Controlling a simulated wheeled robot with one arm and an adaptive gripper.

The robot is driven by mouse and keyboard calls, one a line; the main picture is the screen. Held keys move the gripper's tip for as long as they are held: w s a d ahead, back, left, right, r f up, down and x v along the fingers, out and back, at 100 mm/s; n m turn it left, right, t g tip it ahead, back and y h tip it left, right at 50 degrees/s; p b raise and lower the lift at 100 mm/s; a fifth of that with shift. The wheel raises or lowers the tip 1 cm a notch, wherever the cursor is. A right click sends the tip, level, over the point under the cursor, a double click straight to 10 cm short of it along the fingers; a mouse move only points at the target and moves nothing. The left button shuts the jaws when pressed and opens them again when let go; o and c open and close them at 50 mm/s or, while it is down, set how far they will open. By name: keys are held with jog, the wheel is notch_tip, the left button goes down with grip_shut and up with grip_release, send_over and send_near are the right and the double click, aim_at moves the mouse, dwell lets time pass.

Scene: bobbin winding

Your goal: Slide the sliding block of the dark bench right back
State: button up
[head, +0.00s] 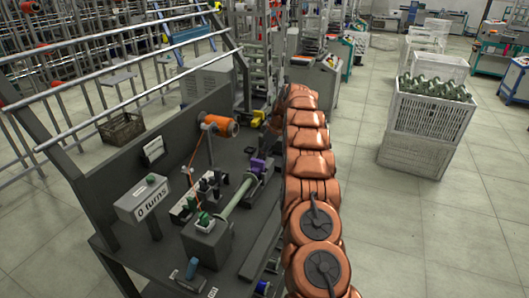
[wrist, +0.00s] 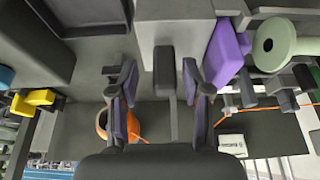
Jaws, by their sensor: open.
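The dark bench (head: 150,252) stands left of my arm in the head view. A pale green tube (head: 236,200) runs from a grey box to a purple piece (head: 258,166) at the far end of the bench. In the wrist view the purple piece (wrist: 228,50) sits right of my gripper, close to the green tube end (wrist: 275,42). My gripper (wrist: 158,82) is open. A dark upright bar (wrist: 164,68) shows between its fingers, with gaps on both sides. It looks like part of the sliding block; I cannot tell for sure. My arm mostly hides the gripper in the head view.
An orange spool (head: 220,125) stands on the bench's back side, with thread running down. A counter box (head: 145,197) reads "0 turns". A yellow part (wrist: 38,100) is left in the wrist view. White crates (head: 430,110) stand right; the floor between is clear.

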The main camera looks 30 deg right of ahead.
jog(key=v, duration=1.2)
dwell(0.5)
